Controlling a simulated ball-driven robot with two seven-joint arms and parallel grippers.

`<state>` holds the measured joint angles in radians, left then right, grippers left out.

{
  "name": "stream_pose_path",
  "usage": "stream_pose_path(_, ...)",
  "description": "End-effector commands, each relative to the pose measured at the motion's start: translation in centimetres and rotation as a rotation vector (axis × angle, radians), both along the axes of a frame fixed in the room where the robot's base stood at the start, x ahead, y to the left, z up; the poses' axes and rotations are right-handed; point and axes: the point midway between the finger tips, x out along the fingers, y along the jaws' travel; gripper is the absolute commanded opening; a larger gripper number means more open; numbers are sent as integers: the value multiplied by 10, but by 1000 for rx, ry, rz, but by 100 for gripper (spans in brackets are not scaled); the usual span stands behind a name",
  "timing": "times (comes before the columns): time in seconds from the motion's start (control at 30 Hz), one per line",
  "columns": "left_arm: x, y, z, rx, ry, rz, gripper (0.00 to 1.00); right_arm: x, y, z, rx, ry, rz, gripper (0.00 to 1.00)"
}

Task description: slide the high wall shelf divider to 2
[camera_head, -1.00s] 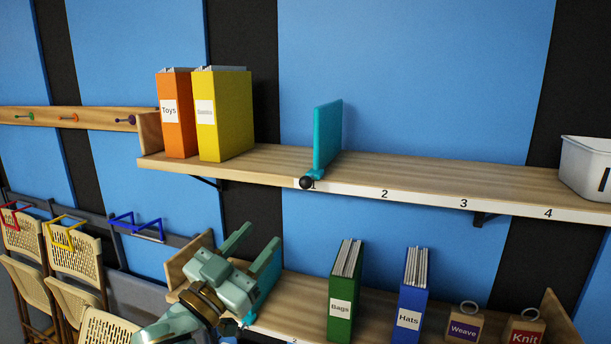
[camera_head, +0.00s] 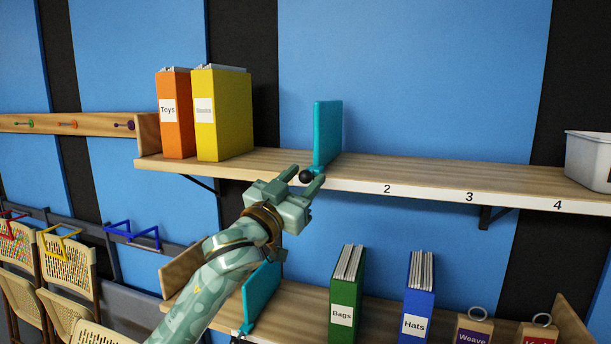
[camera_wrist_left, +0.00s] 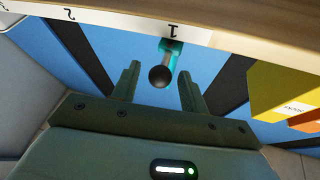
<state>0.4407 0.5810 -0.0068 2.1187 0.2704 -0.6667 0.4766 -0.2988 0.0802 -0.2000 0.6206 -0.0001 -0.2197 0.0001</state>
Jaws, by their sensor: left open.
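The teal divider (camera_head: 326,134) stands upright on the high wall shelf (camera_head: 420,173). Its dark round knob (camera_head: 306,176) sits at the shelf's front edge, by the mark 1 that shows in the left wrist view (camera_wrist_left: 173,31). The mark 2 (camera_head: 387,189) is to the right on the front strip. My left gripper (camera_head: 306,180) is open at the knob. In the left wrist view the knob (camera_wrist_left: 160,76) lies between and just beyond the two fingertips (camera_wrist_left: 160,80), and I see no finger touching it. My right gripper is not in view.
Orange (camera_head: 176,115) and yellow (camera_head: 222,115) binders stand left of the divider. A white bin (camera_head: 590,160) stands at the shelf's right end. The shelf between divider and bin is clear. A lower shelf holds another teal divider (camera_head: 262,295) and green (camera_head: 346,290) and blue (camera_head: 418,295) binders.

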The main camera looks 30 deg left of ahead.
Motion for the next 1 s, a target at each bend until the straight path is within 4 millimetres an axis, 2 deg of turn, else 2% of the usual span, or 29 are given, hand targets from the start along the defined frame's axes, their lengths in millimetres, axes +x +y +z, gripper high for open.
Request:
stream_pose_path(0.13, 11, 0, 4, 1, 0, 0, 44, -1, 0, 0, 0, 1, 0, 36)
stream_pose_path(0.4, 12, -1, 5, 1, 0, 0, 44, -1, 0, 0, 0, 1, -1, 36)
stream_pose_path(0.43, 12, -1, 5, 1, 0, 0, 41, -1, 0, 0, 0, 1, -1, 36)
stream_pose_path(0.57, 12, -1, 5, 1, 0, 0, 5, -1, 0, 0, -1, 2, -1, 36)
stream_pose_path(0.6, 12, -1, 4, 1, 0, -1, 0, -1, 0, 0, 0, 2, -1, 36)
stream_pose_path(0.73, 13, -3, 5, 0, 0, -1, 0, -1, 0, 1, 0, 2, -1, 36)
stream_pose_path(0.87, 18, -22, 5, -5, 2, -5, 0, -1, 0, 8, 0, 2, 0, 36)
stream_pose_path(1.0, 27, -62, 6, -9, 2, -9, 0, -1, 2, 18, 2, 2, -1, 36)
